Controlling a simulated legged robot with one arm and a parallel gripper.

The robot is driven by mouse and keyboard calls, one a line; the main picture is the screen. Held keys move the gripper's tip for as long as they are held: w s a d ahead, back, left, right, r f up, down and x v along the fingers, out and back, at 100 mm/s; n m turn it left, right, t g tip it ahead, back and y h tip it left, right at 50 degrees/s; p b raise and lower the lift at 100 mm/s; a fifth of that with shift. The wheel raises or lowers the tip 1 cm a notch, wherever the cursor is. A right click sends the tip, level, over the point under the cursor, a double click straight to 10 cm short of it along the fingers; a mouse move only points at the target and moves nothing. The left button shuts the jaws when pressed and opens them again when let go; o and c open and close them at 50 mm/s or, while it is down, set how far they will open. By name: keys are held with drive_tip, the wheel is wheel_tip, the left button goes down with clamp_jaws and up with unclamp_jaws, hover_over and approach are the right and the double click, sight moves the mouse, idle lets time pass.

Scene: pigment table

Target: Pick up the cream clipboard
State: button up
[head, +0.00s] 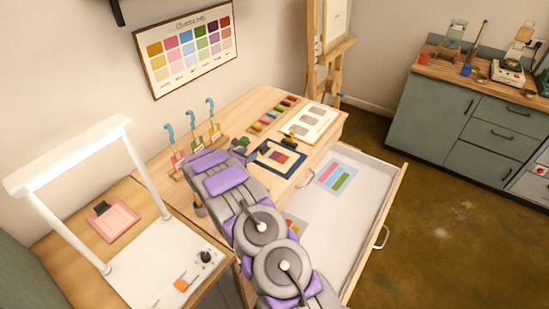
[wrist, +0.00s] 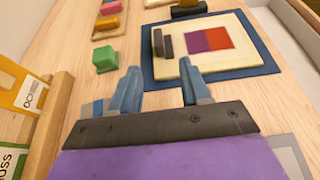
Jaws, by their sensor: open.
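The cream clipboard (wrist: 228,62) lies flat on a blue mat (wrist: 262,67) in the wrist view. The clipboard also shows in the head view (head: 279,158) on the wooden table, just beyond my gripper (head: 241,149). In the wrist view my gripper (wrist: 160,82) is open, with nothing between its fingers. The fingertips point toward the clipboard's near left side, and the right fingertip overlaps its near edge in the picture. I cannot tell whether they touch.
A green block (wrist: 105,59) lies left of the mat. Blue-topped holders with coloured labels (head: 195,135) stand at the table's back left. A cream board with grey patches (head: 309,122) lies further right. An open drawer (head: 362,190) juts out in front. A pink clipboard (head: 115,222) lies left.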

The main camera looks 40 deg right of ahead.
sight(262, 146)
drive_tip(key=x, duration=0.4)
drive_tip(key=shift+w+d+f, duration=0.1)
drive_tip(key=shift+d, duration=0.25)
drive_tip(key=shift+r+b+x, duration=0.2)
drive_tip(key=shift+b+x, duration=0.15)
drive_tip(key=shift+x, duration=1)
drive_tip(key=shift+r+b+x, duration=0.2)
drive_tip(key=shift+b+x, duration=0.15)
drive_tip(key=shift+x, duration=1)
drive_tip(key=shift+w, duration=0.15)
drive_tip(key=shift+c, duration=0.4)
clamp_jaws()
